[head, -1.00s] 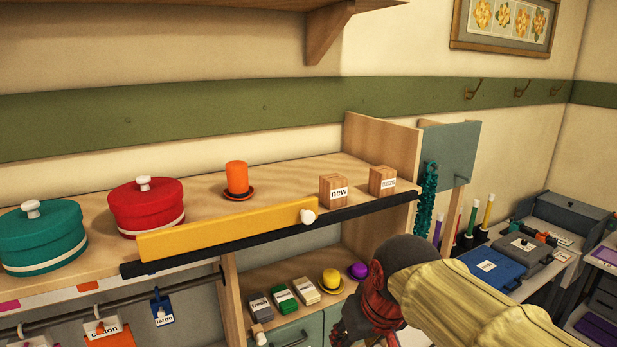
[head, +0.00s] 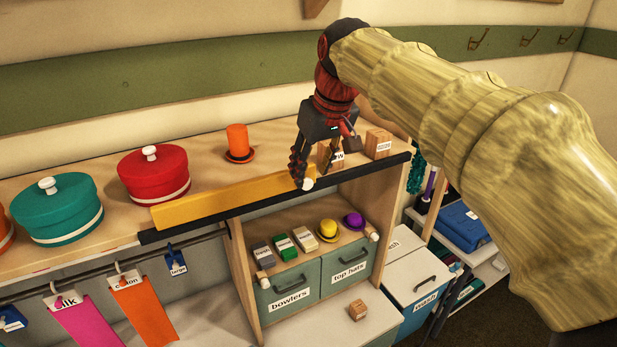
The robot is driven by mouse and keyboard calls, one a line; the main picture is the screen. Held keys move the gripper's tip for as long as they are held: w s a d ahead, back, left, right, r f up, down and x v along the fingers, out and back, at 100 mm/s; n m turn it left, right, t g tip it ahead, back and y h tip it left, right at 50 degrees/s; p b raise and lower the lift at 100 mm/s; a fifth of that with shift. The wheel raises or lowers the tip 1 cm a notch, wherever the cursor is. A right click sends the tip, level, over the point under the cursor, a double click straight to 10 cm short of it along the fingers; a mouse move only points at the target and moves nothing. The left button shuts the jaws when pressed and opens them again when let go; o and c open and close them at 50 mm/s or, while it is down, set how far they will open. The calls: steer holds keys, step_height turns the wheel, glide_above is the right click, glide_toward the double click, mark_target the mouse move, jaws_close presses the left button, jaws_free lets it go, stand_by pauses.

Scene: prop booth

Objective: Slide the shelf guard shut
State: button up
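The shelf guard (head: 222,200) is a long yellow panel on a black rail (head: 372,170) along the shelf's front edge. It spans the left and middle of the rail; the right stretch is bare. Its white knob (head: 308,184) is at its right end. My gripper (head: 325,165) reaches down from above at the knob. Its fingers look spread, one close beside the knob and the other to the right. I cannot tell whether the near finger touches the knob. The gripper partly hides the guard's right end and a wooden block marked "new" (head: 338,157).
On the shelf stand a teal round box (head: 58,212), a red round box (head: 153,177), an orange top hat (head: 238,142) and a second wooden block (head: 378,143) behind the bare rail. Below are small hats, labelled blocks, drawers (head: 290,290) and hanging fabric strips (head: 143,312).

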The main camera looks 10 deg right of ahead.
mark_target(308, 181)
steer(key=shift+x, duration=1.9)
steer(key=shift+c, duration=0.2)
jaws_close()
